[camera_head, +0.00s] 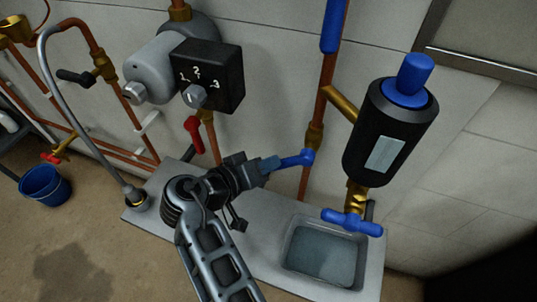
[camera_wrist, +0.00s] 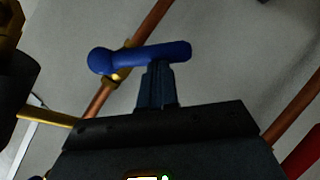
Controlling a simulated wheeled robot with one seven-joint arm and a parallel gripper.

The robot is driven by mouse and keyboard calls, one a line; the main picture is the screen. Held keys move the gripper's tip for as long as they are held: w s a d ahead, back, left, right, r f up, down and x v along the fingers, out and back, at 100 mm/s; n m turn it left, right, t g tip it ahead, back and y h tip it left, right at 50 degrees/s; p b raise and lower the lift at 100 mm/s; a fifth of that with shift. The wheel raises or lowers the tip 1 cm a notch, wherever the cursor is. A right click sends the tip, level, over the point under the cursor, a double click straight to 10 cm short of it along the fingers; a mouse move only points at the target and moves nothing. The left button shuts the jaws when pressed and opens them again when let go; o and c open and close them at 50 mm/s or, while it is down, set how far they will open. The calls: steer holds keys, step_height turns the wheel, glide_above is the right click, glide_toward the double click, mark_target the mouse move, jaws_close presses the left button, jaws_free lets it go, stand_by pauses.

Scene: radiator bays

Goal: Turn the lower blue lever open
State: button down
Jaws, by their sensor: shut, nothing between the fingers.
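The lower blue lever (camera_head: 297,158) sits on a brass valve (camera_head: 315,135) on the vertical copper pipe. In the head view it sticks out to the left of the pipe, roughly crosswise to it. In the wrist view the lever (camera_wrist: 125,58) lies across the picture just beyond my fingertips, its rounded end at left. My gripper (camera_head: 269,165) is shut and empty, its fingertips at the lever's free end; it also shows in the wrist view (camera_wrist: 157,88). I cannot tell whether the fingertips touch the lever.
An upper blue lever (camera_head: 333,25) lies along the same pipe. A black cylinder with a blue cap (camera_head: 405,85) hangs at right, above a blue tap handle (camera_head: 352,222) and a sink (camera_head: 290,250). A red lever (camera_head: 194,136) and a black box (camera_head: 215,72) are at left.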

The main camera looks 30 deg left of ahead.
steer(key=w+d+f+n+t+h+b, duration=0.1)
steer(key=d+f+n+t+h+b, duration=0.2)
steer(key=n, duration=0.3)
steer(key=shift+d+f+t+b, duration=0.5)
steer(key=shift+f+b, duration=0.2)
steer(key=shift+f, duration=0.2)
